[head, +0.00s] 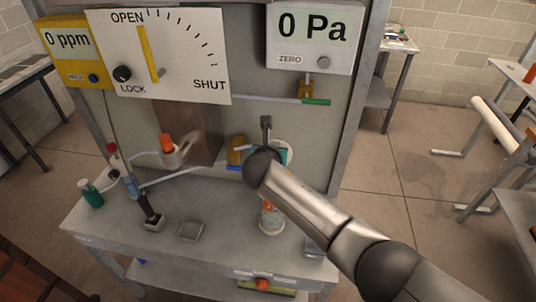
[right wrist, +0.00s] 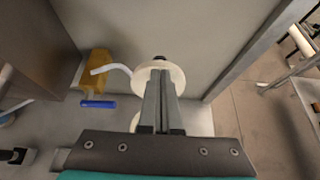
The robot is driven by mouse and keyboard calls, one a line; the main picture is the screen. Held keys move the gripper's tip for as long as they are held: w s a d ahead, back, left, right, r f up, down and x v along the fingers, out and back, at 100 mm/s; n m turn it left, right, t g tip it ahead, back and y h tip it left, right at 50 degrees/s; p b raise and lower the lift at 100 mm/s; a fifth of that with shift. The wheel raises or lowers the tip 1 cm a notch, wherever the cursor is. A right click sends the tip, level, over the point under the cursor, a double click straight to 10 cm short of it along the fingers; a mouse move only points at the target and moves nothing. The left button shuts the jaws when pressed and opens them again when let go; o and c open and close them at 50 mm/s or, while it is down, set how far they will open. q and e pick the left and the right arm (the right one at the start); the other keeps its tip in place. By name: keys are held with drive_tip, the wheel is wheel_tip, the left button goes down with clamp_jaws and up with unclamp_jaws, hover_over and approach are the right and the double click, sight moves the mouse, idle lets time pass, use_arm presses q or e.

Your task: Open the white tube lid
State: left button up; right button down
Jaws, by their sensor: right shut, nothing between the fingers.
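In the right wrist view a white round disc (right wrist: 176,72) with a small dark knob sits against the grey panel; it looks like the white tube lid, but I cannot tell for sure. My right gripper (right wrist: 160,88) is shut and empty, its fingers overlapping the disc's middle. Whether they touch it is unclear. In the head view a white round rim (head: 289,145) shows behind the teal part of my right gripper (head: 283,156), and my wrist hides most of it. My left gripper is out of view.
A large OPEN/SHUT dial (head: 180,60) and a 0 Pa display (head: 315,35) hang above. A glass vessel (head: 271,222) stands below my arm. The bench front (head: 130,240) is partly clear.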

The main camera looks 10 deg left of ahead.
drive_tip(key=p+v, duration=0.1)
drive_tip(key=v, duration=1.2)
drive_tip(key=shift+s+p, duration=0.3)
drive_tip(key=shift+p, duration=0.1)
